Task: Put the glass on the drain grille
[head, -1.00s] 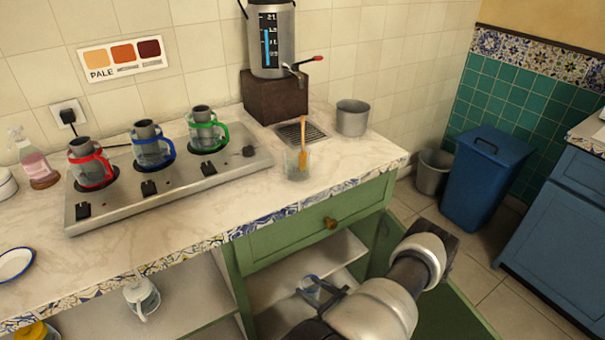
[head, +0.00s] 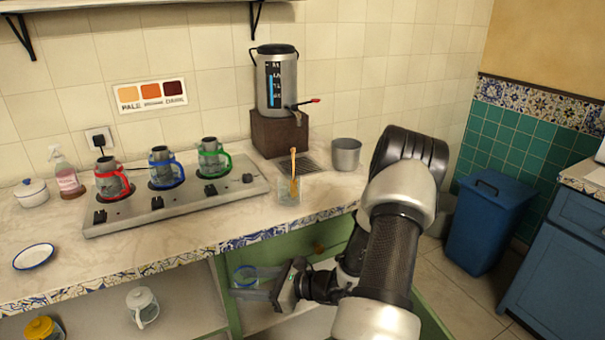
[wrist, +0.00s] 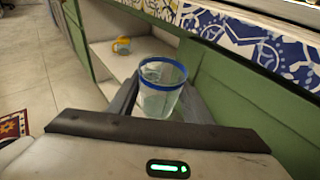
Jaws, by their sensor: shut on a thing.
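A clear glass with a blue rim (wrist: 161,88) sits between the fingers of my gripper (wrist: 155,100) in the wrist view. My gripper (head: 262,284) is shut on it, in front of the counter's front edge and below the counter top in the head view. The glass (head: 246,276) also shows there, partly hidden by the fingers. The drain grille (head: 307,167) is set in the counter below the samovar tap. The clear tumbler with a wooden tool partly covers the grille's near left part.
The tumbler (head: 288,192) stands before the grille, and a grey metal pot (head: 345,154) stands right of it. The samovar (head: 277,85) stands on a brown block behind. The stove with three coloured-handled pots (head: 175,200) is left. The counter's tiled edge (head: 200,257) lies above the open shelves.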

